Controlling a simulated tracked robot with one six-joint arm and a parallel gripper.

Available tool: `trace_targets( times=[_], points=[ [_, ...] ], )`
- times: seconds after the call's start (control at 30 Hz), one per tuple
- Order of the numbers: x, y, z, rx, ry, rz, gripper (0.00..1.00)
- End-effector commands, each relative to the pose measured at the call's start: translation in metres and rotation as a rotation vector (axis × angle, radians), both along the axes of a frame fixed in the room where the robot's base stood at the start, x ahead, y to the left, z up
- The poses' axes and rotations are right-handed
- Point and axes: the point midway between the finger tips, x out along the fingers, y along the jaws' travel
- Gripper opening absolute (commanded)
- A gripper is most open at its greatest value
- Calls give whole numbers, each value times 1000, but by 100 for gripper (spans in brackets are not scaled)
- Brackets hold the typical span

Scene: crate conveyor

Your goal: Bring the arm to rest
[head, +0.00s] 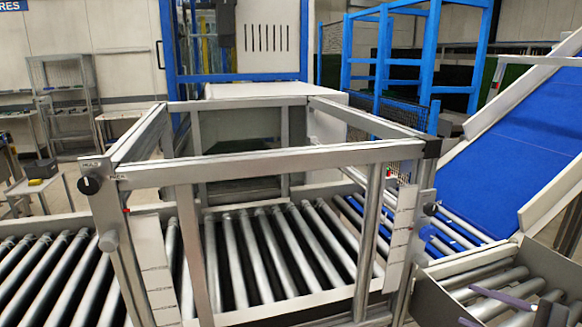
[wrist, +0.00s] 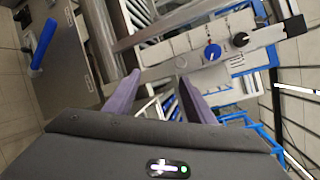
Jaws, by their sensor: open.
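My gripper (wrist: 158,76) shows in the wrist view with its two purple fingers spread apart and nothing between them. In the head view my gripper (head: 467,305) is at the bottom right corner, partly cut off by the picture edge. Its purple fingers show in front of rollers there. In the wrist view a control panel (wrist: 190,50) with a blue knob and a black knob lies beyond the fingertips. I cannot tell how far the fingers are from it.
A metal frame (head: 250,160) stands over the roller conveyor (head: 260,250) in the middle. A blue inclined belt (head: 520,150) rises at the right. Blue posts (head: 430,50) stand behind. Shelving (head: 65,95) is at the back left. The visible rollers carry nothing.

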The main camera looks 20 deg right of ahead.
Motion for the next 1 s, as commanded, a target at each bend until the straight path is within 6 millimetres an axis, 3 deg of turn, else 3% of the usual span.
trace_targets(
  times=[0.2,0.43,0.7,1.0],
  points=[
    [-8,56,-43,-83,285,129,50],
    [-19,117,-69,-287,531,304,50],
    [-32,162,-77,-587,689,477,50],
    [-36,194,-69,-934,731,621,50]
  ],
)
